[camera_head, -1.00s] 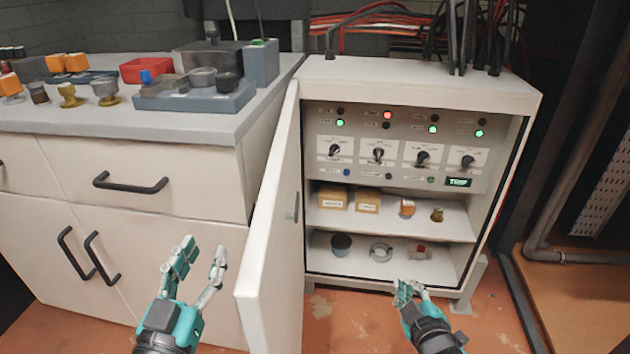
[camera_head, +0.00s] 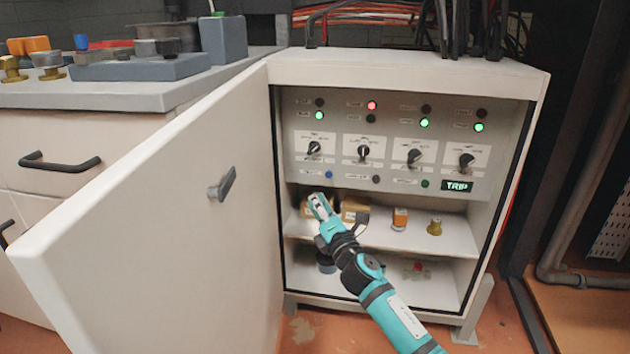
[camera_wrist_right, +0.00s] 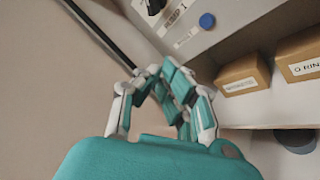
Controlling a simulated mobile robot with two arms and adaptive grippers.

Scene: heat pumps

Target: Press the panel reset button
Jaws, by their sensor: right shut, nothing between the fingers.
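The control panel (camera_head: 400,150) sits in the upper part of the open white cabinet. Its lower row holds a blue button (camera_head: 329,174), a dark button (camera_head: 376,179) and a green button (camera_head: 425,183), left of a small display reading TRIP (camera_head: 457,186). The blue button also shows in the right wrist view (camera_wrist_right: 207,20), below a PUMP 1 label. My right gripper (camera_head: 318,198) is shut and empty, just below the blue button in the head view and apart from it. My left gripper is out of view.
The cabinet door (camera_head: 160,215) stands open on the left. Below the panel, a shelf (camera_head: 455,232) holds small cardboard boxes (camera_wrist_right: 242,76) and small parts. A red lamp (camera_head: 372,105) and several green lamps are lit above the selector knobs (camera_head: 365,152).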

